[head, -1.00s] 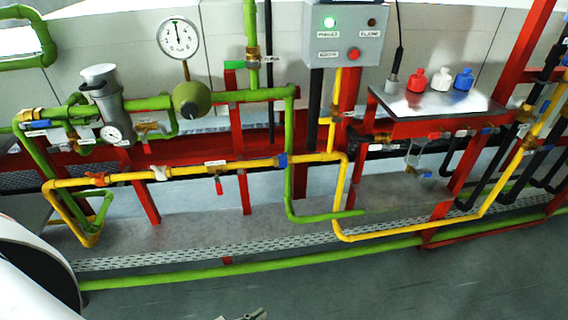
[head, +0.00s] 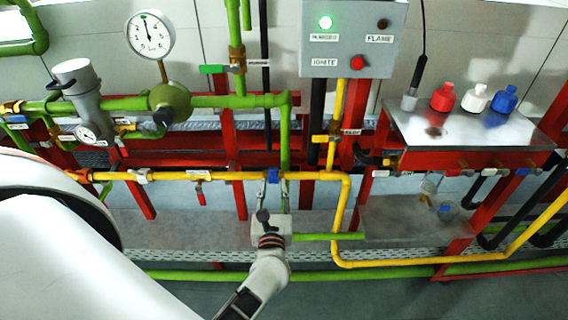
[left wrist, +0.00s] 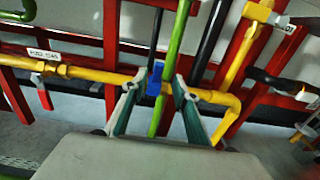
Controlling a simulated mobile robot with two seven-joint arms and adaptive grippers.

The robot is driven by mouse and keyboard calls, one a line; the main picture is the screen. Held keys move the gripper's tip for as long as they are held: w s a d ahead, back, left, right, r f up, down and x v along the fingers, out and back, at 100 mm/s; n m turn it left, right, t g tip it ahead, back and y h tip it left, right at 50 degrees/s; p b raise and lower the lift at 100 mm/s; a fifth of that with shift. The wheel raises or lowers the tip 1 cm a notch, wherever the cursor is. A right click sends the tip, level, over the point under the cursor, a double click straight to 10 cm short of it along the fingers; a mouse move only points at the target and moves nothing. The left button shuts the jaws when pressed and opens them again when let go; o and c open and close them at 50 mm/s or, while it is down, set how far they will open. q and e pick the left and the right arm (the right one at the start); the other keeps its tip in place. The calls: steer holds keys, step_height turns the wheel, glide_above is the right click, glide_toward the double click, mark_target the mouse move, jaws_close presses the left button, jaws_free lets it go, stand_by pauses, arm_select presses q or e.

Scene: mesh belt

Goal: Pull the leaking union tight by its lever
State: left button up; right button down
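A small blue lever or fitting (head: 274,176) sits on the yellow pipe (head: 232,175), below the grey control box. No leak is visible, and I cannot tell for sure that this is the union. My left gripper (head: 272,185) reaches up to it from below, with its fingers apart. In the left wrist view the blue fitting (left wrist: 156,79) stands between the two open fingers of my left gripper (left wrist: 160,84), near their tips. I cannot tell whether either finger touches it. My right gripper is not in view.
A green pipe (head: 285,135) runs down close behind the blue fitting. A red lever (head: 200,195) and a white lever (head: 142,176) are on the yellow pipe to the left. A metal-topped stand (head: 460,125) with red, white and blue caps is at right.

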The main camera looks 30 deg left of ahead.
mark_target(273, 172)
arm_select(q)
steer(key=x, duration=0.7)
steer(key=shift+w+a+p, duration=0.1)
steer(key=shift+a+p, duration=0.2)
jaws_close()
